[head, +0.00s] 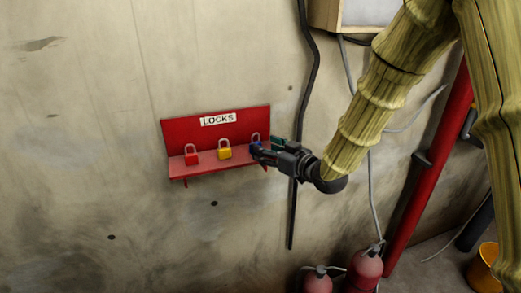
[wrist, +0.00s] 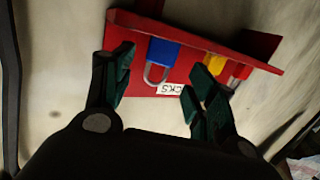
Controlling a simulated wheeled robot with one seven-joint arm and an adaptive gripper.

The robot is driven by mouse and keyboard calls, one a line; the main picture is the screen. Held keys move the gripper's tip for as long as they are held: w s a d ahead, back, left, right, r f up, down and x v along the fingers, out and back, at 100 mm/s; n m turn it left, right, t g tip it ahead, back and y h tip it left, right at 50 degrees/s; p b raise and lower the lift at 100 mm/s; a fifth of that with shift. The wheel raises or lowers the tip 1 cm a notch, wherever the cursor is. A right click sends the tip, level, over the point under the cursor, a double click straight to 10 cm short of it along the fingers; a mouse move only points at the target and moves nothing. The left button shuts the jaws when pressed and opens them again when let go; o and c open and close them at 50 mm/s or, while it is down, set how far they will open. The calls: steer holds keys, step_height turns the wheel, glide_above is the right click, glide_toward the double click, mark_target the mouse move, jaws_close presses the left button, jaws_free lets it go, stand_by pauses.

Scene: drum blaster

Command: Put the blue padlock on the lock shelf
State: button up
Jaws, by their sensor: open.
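The blue padlock (head: 256,141) is at the right end of the red lock shelf (head: 208,169), partly hidden behind my gripper (head: 256,150) in the head view. In the wrist view the blue padlock (wrist: 163,54) appears upside down, its body against the shelf board (wrist: 200,42) and its shackle toward the gripper side. My gripper (wrist: 155,85) is open, with its two dark green fingers apart on either side of the shackle. No finger visibly touches the padlock.
A red padlock (head: 191,155) and a yellow padlock (head: 224,149) stand on the shelf to the left. A black cable (head: 309,90) runs down the wall just right of the shelf. Fire extinguishers (head: 366,268) and a red pipe (head: 427,170) are lower right.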

steer(key=b+v, duration=0.2)
steer(key=v, duration=0.6)
steer(key=s+d+f+m+g+h, duration=0.25)
steer(key=s+f, duration=0.25)
steer(key=f, duration=0.6)
steer(key=s+d+f+m+g+h, duration=0.1)
steer(key=s+d+f+h, duration=0.2)
steer(key=f, duration=0.9)
steer(key=s+d+f+m+g+h, duration=0.1)
steer(key=s+d+f+m+g, duration=0.1)
steer(key=s+f, duration=0.65)
steer(key=s+d+f+m+g+h, duration=0.1)
steer(key=s+d+f+g+h, duration=0.1)
steer(key=s+f, duration=0.7)
steer(key=s+d+f+m+g+h, duration=0.2)
steer(key=s+d+f+g, duration=0.3)
steer(key=s+f, duration=0.5)
steer(key=s, duration=0.6)
steer(key=shift+s, duration=0.2)
steer(key=shift+d, duration=0.1)
